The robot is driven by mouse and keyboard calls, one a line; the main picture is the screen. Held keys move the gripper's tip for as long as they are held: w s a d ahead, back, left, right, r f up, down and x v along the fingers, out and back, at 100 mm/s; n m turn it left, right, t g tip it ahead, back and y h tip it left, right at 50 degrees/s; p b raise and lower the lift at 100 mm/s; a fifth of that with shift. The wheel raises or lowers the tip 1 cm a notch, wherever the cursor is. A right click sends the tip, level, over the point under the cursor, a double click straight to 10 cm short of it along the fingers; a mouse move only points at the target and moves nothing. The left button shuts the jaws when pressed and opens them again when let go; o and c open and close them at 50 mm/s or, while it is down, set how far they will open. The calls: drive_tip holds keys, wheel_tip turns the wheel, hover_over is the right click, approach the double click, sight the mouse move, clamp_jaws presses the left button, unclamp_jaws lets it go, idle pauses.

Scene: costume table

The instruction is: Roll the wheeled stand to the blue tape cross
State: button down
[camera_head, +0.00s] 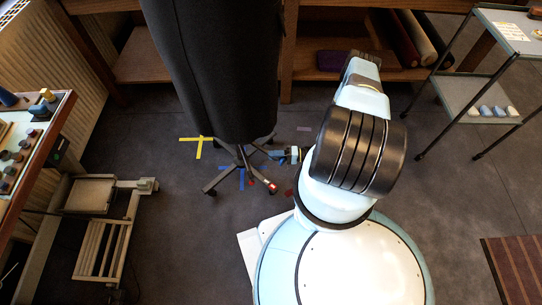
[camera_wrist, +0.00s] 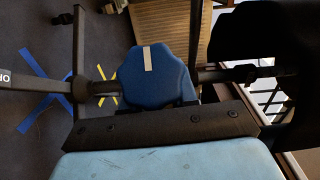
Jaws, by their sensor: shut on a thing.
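The wheeled stand (camera_head: 240,163) carries a tall dark dress form (camera_head: 215,70) and stands upright on a base of several spread legs with castors. The blue tape cross (camera_head: 241,180) lies on the floor under the front of the base, partly hidden by the legs. It also shows in the wrist view (camera_wrist: 42,84), at the left beside a grey leg of the stand (camera_wrist: 79,60). My gripper (camera_head: 283,155) is low at the right of the base. It is shut on the stand; its blue finger pad (camera_wrist: 155,78) hides the exact grip.
A yellow tape cross (camera_head: 198,143) lies to the left of the stand, and red tape (camera_head: 288,193) to its right. A low metal frame (camera_head: 102,245) stands at lower left, a wheeled trolley (camera_head: 475,95) at right. A wooden shelf (camera_head: 145,58) is behind.

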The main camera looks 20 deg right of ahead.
drive_tip(key=c, duration=1)
unclamp_jaws()
drive_tip(key=shift+s+d+f, duration=0.1)
drive_tip(key=shift+s+f, duration=0.05)
drive_tip(key=shift+s, duration=0.1)
drive_tip(key=shift+o, duration=0.2)
drive_tip(key=v, duration=1.3)
drive_tip(key=shift+d, duration=0.35)
drive_tip(key=shift+s, duration=0.2)
